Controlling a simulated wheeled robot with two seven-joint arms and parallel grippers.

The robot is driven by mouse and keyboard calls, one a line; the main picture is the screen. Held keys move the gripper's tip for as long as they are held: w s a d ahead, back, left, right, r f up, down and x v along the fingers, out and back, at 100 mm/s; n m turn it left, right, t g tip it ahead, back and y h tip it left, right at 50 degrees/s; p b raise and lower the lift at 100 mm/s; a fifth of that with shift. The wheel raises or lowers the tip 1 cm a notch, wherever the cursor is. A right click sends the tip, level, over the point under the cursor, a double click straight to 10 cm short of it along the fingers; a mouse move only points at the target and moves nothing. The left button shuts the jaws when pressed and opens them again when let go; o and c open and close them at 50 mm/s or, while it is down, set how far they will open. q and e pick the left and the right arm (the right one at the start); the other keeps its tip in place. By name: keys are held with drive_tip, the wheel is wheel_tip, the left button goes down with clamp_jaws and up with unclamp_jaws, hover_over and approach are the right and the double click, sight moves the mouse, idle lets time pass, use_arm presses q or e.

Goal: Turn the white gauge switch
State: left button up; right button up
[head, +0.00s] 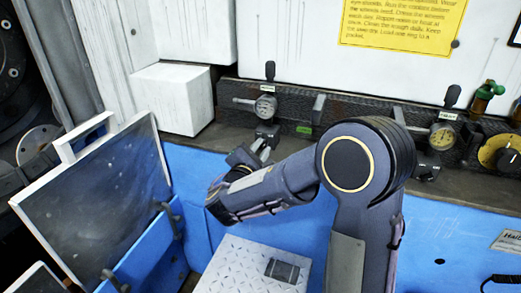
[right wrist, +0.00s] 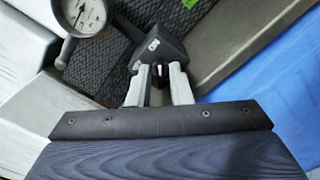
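The white-faced gauge (head: 266,106) is on the dark rail at the back, left of centre. It also shows at the top left of the right wrist view (right wrist: 84,14). Below it is a dark grey switch (head: 268,131) with a small white mark, seen close up in the right wrist view (right wrist: 158,46). My right gripper (head: 251,154) is at this switch, its arm reaching in from the right. In the right wrist view its two pale fingers (right wrist: 158,72) stand apart, one on each side of the switch's near end. Whether they touch it is unclear. My left gripper is out of view.
A second, yellowish gauge (head: 442,137) sits further right on the rail, with a yellow dial (head: 499,153) beyond it. A white block (head: 172,98) stands left of the switch. A framed dark panel (head: 98,208) leans at the left. A metal tread plate (head: 240,268) lies in front.

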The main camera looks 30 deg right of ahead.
clamp_jaws()
